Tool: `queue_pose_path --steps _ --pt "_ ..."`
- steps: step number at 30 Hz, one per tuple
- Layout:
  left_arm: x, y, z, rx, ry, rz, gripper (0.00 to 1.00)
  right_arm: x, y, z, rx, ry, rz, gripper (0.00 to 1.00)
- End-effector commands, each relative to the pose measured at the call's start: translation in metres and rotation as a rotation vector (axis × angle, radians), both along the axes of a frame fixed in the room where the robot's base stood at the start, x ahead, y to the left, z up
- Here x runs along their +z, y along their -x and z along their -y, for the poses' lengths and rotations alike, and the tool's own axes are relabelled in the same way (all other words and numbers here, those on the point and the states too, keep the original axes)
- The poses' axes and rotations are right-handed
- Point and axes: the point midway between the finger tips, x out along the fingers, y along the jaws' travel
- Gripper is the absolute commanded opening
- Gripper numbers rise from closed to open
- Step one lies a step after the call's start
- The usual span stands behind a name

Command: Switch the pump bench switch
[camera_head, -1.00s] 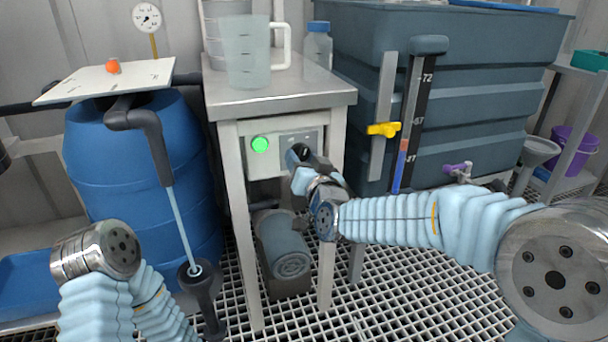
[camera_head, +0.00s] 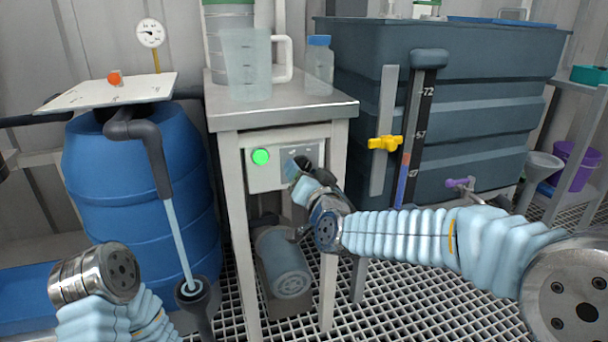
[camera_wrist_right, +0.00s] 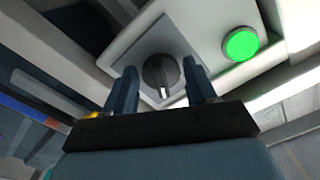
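The pump bench switch (camera_wrist_right: 160,75) is a dark round knob with a white mark, on a pale panel (camera_head: 262,180) on the front of the metal bench (camera_head: 270,112). In the right wrist view, the knob's white mark points toward the bottom of the picture. A lit green lamp (camera_head: 261,157) sits beside the knob. My right gripper (camera_wrist_right: 159,68) is open, with one finger on either side of the knob; I cannot tell whether they touch it. In the head view, my right gripper (camera_head: 299,168) hides the knob. My left gripper is out of view; only its arm shows.
A clear jug (camera_head: 248,65) and a blue-capped bottle (camera_head: 319,68) stand on the bench. A blue barrel (camera_head: 140,200) is to the left, a large dark tank (camera_head: 470,110) with a yellow valve (camera_head: 385,143) to the right. A grey cylinder (camera_head: 285,265) lies under the bench.

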Motion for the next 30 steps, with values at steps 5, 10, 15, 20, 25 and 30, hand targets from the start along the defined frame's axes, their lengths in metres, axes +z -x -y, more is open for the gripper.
queue_pose_path --steps 5,10,15,20,25,30 --pt "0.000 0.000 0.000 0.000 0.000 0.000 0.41 0.000 0.000 0.000 0.000 0.001 0.000 0.71" --pt "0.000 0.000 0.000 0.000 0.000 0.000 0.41 0.000 0.000 0.000 0.000 0.002 0.001 0.71" --pt "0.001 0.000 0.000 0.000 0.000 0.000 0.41 0.001 0.013 0.004 0.001 0.001 0.001 0.71" --pt "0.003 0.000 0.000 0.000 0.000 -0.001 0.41 0.002 0.046 0.015 0.002 -0.001 0.001 0.71" --pt "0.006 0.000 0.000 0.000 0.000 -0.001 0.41 0.002 0.086 0.028 0.001 -0.001 0.002 0.71" --pt "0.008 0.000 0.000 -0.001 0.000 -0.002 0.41 0.001 0.116 0.038 0.000 0.001 0.002 0.71"
